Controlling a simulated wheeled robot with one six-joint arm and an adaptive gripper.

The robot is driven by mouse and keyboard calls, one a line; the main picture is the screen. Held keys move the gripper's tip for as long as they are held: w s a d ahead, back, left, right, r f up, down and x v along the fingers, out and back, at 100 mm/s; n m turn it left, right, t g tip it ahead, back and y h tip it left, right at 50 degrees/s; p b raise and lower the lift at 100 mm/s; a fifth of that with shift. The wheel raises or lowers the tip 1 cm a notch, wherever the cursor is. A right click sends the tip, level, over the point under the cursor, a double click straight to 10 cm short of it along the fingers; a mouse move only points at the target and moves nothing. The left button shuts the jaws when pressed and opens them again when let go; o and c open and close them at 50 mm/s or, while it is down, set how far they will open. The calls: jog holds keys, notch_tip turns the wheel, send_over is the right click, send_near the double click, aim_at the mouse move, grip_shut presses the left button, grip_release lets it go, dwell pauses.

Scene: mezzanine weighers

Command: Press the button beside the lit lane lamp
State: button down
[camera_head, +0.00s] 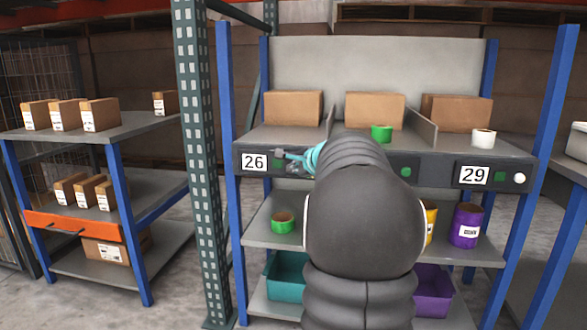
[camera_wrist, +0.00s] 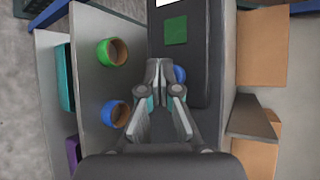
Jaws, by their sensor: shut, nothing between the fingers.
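The shelf's dark front rail carries label 26 (camera_head: 254,162) at left and label 29 (camera_head: 475,175) at right. A green square button (camera_head: 278,163) sits beside label 26; the wrist view shows it clearly (camera_wrist: 176,30). A round blue lamp (camera_wrist: 180,73) on the same rail is partly hidden behind my fingertips. Another green button (camera_head: 406,172) shows right of my arm. Beside label 29 are a green button (camera_head: 499,176) and a bright white round lamp (camera_head: 519,179). My gripper (camera_head: 289,156) is shut and empty, in front of the rail just right of the 26 button. I cannot tell touch.
Below are a green roll (camera_head: 283,222), a purple can (camera_head: 467,226) and a teal bin (camera_head: 286,275). A grey-green post (camera_head: 197,170) stands left. My arm hides the middle.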

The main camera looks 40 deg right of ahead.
jog(key=s+a+b, duration=0.2)
jog(key=s+a, duration=0.2)
jog(key=shift+a, duration=0.3)
dwell(0.3)
jog(key=shift+w, duration=0.1)
